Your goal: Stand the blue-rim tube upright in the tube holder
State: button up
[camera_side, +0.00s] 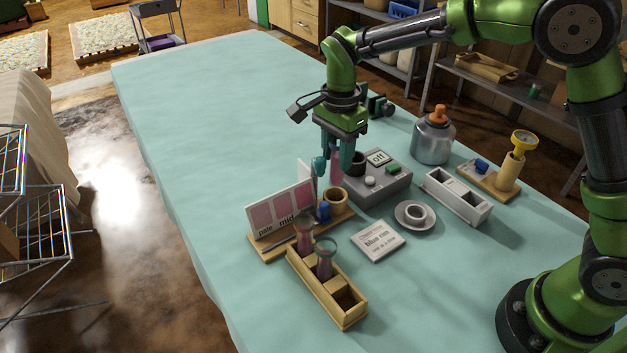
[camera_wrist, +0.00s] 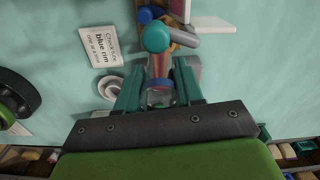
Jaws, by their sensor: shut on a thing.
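My gripper (camera_side: 337,165) points down, its teal fingers shut on a clear tube. The tube's blue rim (camera_wrist: 160,98) shows between the fingers in the wrist view; in the side view they largely hide the tube. A pinkish patch shows between them there. The tube is held above or close to a short round wooden cup (camera_side: 335,198), which looks like the tube holder, on the base of the colour chart. I cannot tell whether the tube's lower end is inside it. A long wooden rack (camera_side: 319,293) holds two other tubes; its front slot is empty.
A chart (camera_side: 281,211) marked pale and mid stands beside the cup, with a teal-bulbed dropper (camera_wrist: 156,36) and blue block (camera_side: 323,211) close by. A grey box (camera_side: 376,187), card (camera_side: 378,241), saucer (camera_side: 414,215) and white slotted tray (camera_side: 457,196) lie right. The table's left is clear.

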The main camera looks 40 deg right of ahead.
aim_at(336, 178)
jog(key=shift+f, duration=3)
jog(key=shift+f, duration=0.4)
jog(key=o, duration=1.1)
jog(key=shift+o, duration=0.2)
notch_tip(336, 178, up, 23)
jog(key=shift+f, duration=0.1)
